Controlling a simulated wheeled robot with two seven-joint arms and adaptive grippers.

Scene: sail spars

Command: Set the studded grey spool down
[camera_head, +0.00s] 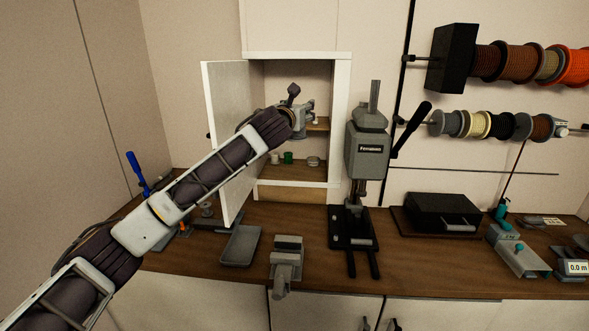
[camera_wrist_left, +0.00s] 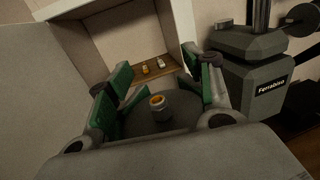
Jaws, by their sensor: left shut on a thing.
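The disc's near part is hidden behind the gripper body. In the head view the arm and gripper hide most of the spool, and I cannot pick it out there. My right gripper is not in view.
The cabinet door (camera_head: 222,140) stands open on the left. Its lower shelf holds a green spool (camera_head: 288,158), a pale one (camera_head: 275,158) and a grey one (camera_head: 313,162). A press (camera_head: 367,150) stands right of the cabinet. A tray (camera_head: 240,246) and a vise (camera_head: 287,260) are on the bench.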

